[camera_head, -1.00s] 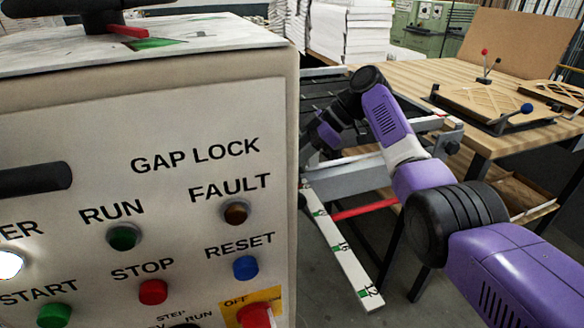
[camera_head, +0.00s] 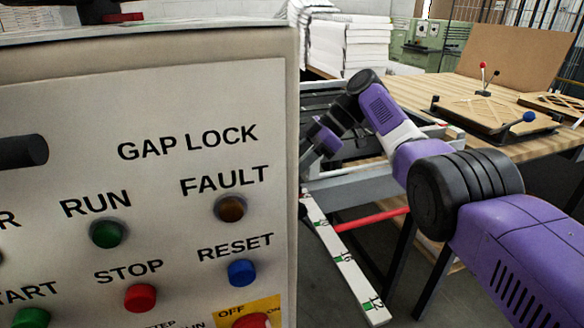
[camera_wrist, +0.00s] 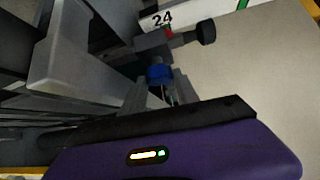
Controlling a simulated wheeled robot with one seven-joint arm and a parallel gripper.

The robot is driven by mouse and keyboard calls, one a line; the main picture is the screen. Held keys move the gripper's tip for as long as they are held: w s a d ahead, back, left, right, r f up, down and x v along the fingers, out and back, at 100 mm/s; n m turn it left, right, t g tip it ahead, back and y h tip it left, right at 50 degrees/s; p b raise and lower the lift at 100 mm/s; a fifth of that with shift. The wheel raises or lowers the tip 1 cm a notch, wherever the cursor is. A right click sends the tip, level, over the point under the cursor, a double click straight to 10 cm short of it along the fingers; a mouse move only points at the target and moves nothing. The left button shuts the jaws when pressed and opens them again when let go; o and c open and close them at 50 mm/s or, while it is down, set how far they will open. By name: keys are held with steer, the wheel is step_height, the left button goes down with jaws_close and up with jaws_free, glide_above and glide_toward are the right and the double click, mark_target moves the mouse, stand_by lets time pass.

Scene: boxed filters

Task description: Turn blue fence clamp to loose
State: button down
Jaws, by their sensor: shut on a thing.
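The blue fence clamp (camera_wrist: 160,74) shows in the wrist view as a small blue knob below a grey block. My gripper (camera_wrist: 163,88) has its fingers around it and is shut on it. The fingertips are dark and partly hidden, so the clamp's turn angle is hard to tell. A dark round knob (camera_wrist: 206,32) and a red bit (camera_wrist: 169,32) sit just above, by the white scale marked 24 (camera_wrist: 162,19). In the head view the clamp and my gripper are hidden behind the control box.
The control box (camera_head: 215,105) with buttons fills the left of the head view, close to my arm. A numbered white scale (camera_head: 345,262) and a red bar (camera_head: 372,219) lie beyond it. A wooden table (camera_head: 440,92) with jigs stands at the right.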

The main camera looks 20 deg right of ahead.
steer(key=c, duration=0.9)
jaws_free()
steer(key=shift+r+m+t+p, duration=0.2)
steer(key=shift+m+t+p, duration=0.1)
steer(key=shift+p, duration=0.75)
steer(key=shift+s+m+t+p, duration=0.1)
steer(key=shift+m+t+p, duration=0.25)
steer(key=shift+p, duration=0.6)
